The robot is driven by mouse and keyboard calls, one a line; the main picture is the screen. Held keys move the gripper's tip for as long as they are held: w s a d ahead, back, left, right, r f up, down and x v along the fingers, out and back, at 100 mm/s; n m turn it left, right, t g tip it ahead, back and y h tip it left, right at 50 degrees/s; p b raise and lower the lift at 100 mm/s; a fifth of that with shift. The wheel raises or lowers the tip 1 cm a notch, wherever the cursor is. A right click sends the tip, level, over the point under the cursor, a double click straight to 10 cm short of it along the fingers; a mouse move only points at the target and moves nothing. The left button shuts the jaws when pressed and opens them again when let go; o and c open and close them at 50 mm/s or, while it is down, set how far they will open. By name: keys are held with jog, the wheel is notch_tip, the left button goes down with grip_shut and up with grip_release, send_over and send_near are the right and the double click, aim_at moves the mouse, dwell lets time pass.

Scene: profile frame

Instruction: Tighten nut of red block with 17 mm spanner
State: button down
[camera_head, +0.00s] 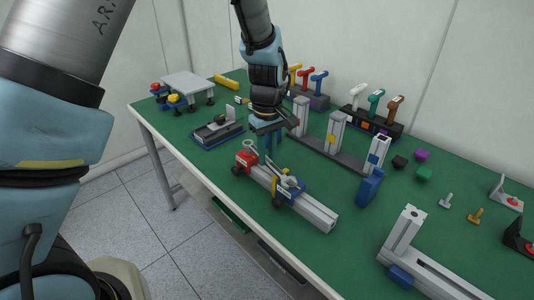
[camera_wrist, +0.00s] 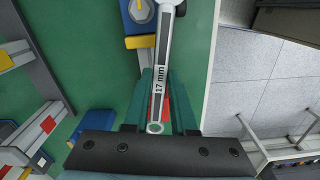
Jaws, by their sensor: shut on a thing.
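My gripper (camera_head: 266,143) points down over the left end of an aluminium profile (camera_head: 316,212). In the wrist view its teal fingers (camera_wrist: 161,112) are shut on a metal spanner (camera_wrist: 160,88) marked 17 mm. The spanner's ring end lies near the gripper palm, and its shaft runs away past the top edge of that view. The red block (camera_head: 247,158) sits at the profile's left end, close beside the fingers. Some red shows behind the spanner in the wrist view. I cannot tell whether the spanner touches a nut; its far end is out of view.
A blue block with yellow parts (camera_head: 288,188) sits farther along the profile. An upright frame with posts (camera_head: 337,130) stands behind, with a blue part (camera_head: 369,187) at its right. A dark fixture (camera_head: 217,131) lies left of my gripper. The table's front edge is close.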

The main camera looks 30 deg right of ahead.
jog(key=shift+f+b, duration=0.6)
jog(key=shift+f, duration=0.55)
dwell(0.9)
jog(key=shift+d+n, duration=0.55)
jog(key=shift+n, duration=0.05)
jog(key=shift+a, duration=0.1)
jog(key=shift+w+a+f+m, duration=0.1)
jog(key=shift+a+f+m, duration=0.1)
jog(key=shift+a+m, duration=1)
jog(key=shift+a+f, duration=0.1)
